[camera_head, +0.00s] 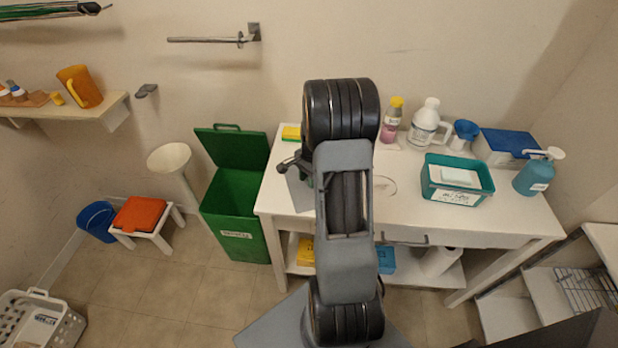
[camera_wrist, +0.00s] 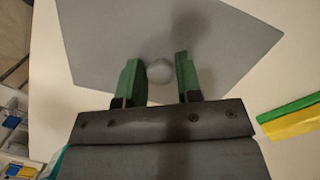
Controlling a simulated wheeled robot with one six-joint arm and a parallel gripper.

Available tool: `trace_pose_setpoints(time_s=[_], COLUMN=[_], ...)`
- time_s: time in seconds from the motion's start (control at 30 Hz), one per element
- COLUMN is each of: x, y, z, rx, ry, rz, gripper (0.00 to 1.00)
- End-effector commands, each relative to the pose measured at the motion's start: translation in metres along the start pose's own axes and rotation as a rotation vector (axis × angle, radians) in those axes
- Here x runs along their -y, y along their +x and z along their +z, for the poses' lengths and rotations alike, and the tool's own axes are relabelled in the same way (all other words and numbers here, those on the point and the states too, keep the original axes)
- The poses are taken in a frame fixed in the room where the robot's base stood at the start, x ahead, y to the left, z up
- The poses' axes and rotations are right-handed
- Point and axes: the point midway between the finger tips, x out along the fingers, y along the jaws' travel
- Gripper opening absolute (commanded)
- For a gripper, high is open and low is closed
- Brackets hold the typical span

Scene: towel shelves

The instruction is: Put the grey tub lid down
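The grey tub lid (camera_wrist: 225,45) is a flat grey sheet with a small round knob in the wrist view. In the head view a corner of the lid (camera_head: 300,194) shows at the left end of the white table, level and at or just above its top; I cannot tell if it touches. My gripper (camera_wrist: 161,72) has its two green fingers close on both sides of the knob, apparently gripping it. In the head view my arm hides most of the gripper and lid. An open teal tub (camera_head: 457,181) with white contents stands on the table at the right.
A yellow and green sponge (camera_head: 291,133) lies at the table's back left. Bottles (camera_head: 424,122), a blue-lidded box (camera_head: 508,146) and a teal pump bottle (camera_head: 535,176) stand at the back and right. An open green bin (camera_head: 236,215) stands left of the table.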

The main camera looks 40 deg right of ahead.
Motion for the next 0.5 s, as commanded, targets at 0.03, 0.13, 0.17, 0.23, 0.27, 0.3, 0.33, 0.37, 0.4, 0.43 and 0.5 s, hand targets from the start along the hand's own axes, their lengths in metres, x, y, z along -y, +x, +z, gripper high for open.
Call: trace_pose_setpoints(time_s=[0.03,0.13,0.17,0.23,0.27,0.3,0.33,0.37,0.4,0.43,0.5], x=[0.0000,0.0000,0.0000,0.0000,0.0000,0.0000,0.0000,0.0000,0.0000,0.0001,0.0001], y=[-0.0002,-0.0003,-0.0003,-0.0004,-0.0004,-0.0004,-0.0004,-0.0004,-0.0010,-0.0021,-0.0073], z=[0.0001,0.0001,0.0001,0.0001,0.0001,0.0001,0.0001,0.0002,0.0002,0.0003,0.0009], rx=[0.000,0.000,0.000,0.000,0.000,0.000,0.000,0.000,0.000,0.000,0.000], ry=[0.000,0.000,0.000,0.000,0.000,0.000,0.000,0.000,0.000,0.000,0.000], rz=[0.000,0.000,0.000,0.000,0.000,0.000,0.000,0.000,0.000,0.000,0.000], gripper=[0.37,0.47,0.50,0.51,0.51,0.51,0.51,0.51,0.51,0.51,0.51])
